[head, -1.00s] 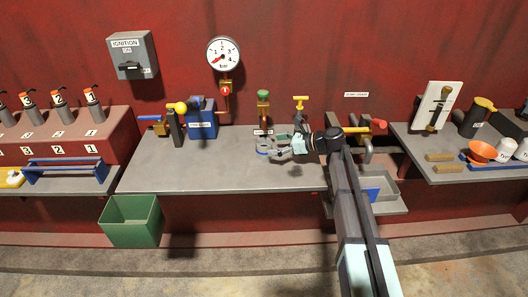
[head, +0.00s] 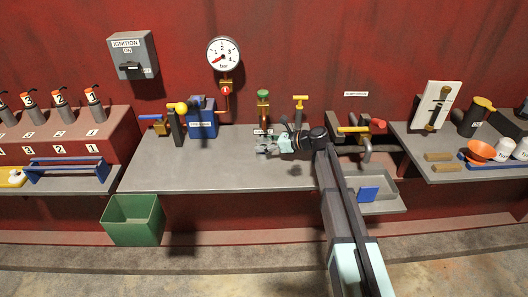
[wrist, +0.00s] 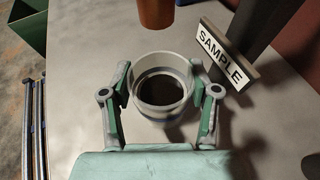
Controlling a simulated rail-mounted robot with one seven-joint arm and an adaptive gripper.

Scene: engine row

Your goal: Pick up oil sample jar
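The oil sample jar (wrist: 160,88) stands upright on the grey bench in the wrist view. It is a round white jar with a blue band and a dark inside. My gripper (wrist: 160,92) is open, with one finger at the jar's left and one at its right. A narrow gap seems to show on each side; I cannot tell whether a pad touches. In the head view my gripper (head: 267,149) is low over the bench, below the green-knobbed valve (head: 263,95), and mostly hides the jar.
A SAMPLE sign (wrist: 222,56) and a dark post stand close right of the jar in the wrist view. A copper-brown cylinder (wrist: 156,14) is just beyond it. The bench (head: 220,172) is clear to the left. A green bin (head: 133,220) sits at the bench front.

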